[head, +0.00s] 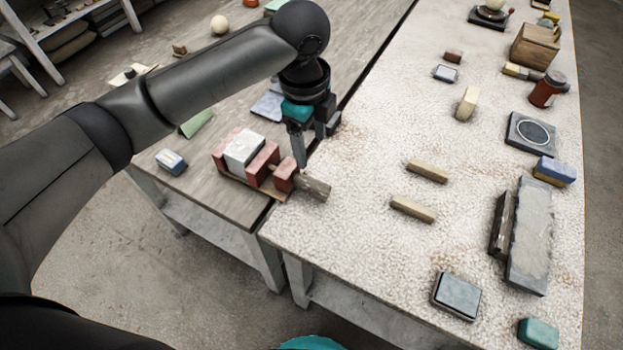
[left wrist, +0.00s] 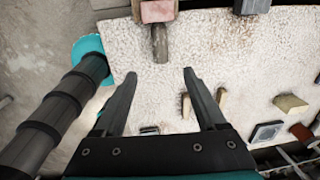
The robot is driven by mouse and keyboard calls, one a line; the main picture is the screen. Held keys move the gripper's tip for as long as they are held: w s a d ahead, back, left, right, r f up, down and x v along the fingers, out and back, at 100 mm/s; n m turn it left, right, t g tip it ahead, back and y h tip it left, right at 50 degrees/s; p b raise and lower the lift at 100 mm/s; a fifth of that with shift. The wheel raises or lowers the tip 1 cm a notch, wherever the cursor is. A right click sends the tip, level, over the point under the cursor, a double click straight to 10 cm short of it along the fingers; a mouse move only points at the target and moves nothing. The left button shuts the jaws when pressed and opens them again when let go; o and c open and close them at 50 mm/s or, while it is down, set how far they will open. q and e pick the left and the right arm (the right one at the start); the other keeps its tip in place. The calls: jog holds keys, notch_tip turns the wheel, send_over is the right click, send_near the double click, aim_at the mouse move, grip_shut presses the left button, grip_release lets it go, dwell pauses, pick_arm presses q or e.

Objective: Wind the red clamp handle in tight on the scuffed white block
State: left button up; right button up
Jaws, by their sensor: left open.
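The scuffed white block (head: 243,149) sits in the red clamp (head: 262,163), between its red jaws, at the right edge of the wooden table. A red end piece (head: 285,176) with a dark brown cylindrical handle (head: 314,188) sticks out toward the pale table. In the left wrist view the handle (left wrist: 160,43) points toward me below a red piece (left wrist: 158,11). My left gripper (head: 316,146) is open and empty, fingers down, behind the handle in the head view. In the left wrist view my fingertips (left wrist: 159,72) are apart, with the handle beyond the gap. My right gripper is not seen.
Two tan sticks (head: 413,209) lie on the speckled pale table (head: 370,260). Grey slabs (head: 531,235) and a dark square block (head: 457,296) stand farther right. A small blue-grey block (head: 171,161) lies left of the clamp. The pale table just right of the handle is clear.

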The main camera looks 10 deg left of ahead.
aim_at(312, 183)
pick_arm(q)
jog(key=f+b, duration=0.1)
jog(key=f, duration=0.4)
jog(key=w+f, duration=0.1)
jog(key=f, duration=0.3)
jog(key=f+b, duration=0.1)
jog(key=f, duration=0.4)
jog(key=shift+w+f+b, duration=0.15)
jog(key=shift+f+b, duration=0.2)
grip_shut()
